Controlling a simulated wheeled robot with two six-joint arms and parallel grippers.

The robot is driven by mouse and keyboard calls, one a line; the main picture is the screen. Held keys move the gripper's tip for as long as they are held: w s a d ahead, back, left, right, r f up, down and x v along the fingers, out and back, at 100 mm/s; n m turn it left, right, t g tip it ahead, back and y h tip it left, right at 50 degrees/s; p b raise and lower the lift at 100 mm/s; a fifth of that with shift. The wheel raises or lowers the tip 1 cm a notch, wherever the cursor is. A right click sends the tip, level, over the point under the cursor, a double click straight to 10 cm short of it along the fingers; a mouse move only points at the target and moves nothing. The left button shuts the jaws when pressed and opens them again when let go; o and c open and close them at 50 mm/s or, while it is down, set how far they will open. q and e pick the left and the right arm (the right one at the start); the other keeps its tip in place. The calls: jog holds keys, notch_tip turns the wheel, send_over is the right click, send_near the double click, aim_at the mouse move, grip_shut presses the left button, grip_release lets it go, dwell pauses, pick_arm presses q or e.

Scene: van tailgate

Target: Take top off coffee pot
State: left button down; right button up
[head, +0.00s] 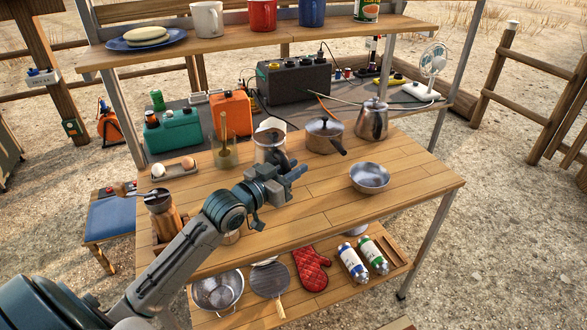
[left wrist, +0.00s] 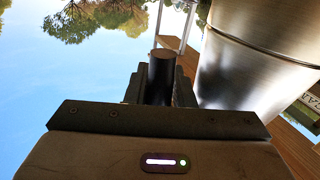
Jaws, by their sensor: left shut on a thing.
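A steel pot (head: 268,148), which looks like the coffee pot, stands near the middle of the wooden table, with a pale shape at its top. My left gripper (head: 298,174) is in front of it, partly hiding its lower side. In the left wrist view, the gripper (left wrist: 160,95) is shut on a dark, round handle (left wrist: 161,72), beside a large shiny steel body (left wrist: 245,65). The handle appears to be the coffee pot's, but the join is hidden. I cannot make out a separate lid there. My right gripper is not in view.
A lidded saucepan (head: 324,135) and a steel kettle (head: 372,120) stand close by to the right. The table's front right is clear.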

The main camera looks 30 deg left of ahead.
pick_arm(q)
jog(key=w+d+f+b, duration=0.3)
jog(key=w+d+b, duration=0.1)
jog(key=w+d, duration=0.6)
jog(key=shift+d+f+b, duration=0.25)
jog(key=shift+d+b, duration=0.15)
jog(key=shift+d, duration=0.8)
dwell(1.0)
jog(key=shift+f+b, duration=0.55)
jog(key=shift+f, duration=0.35)
dwell(1.2)
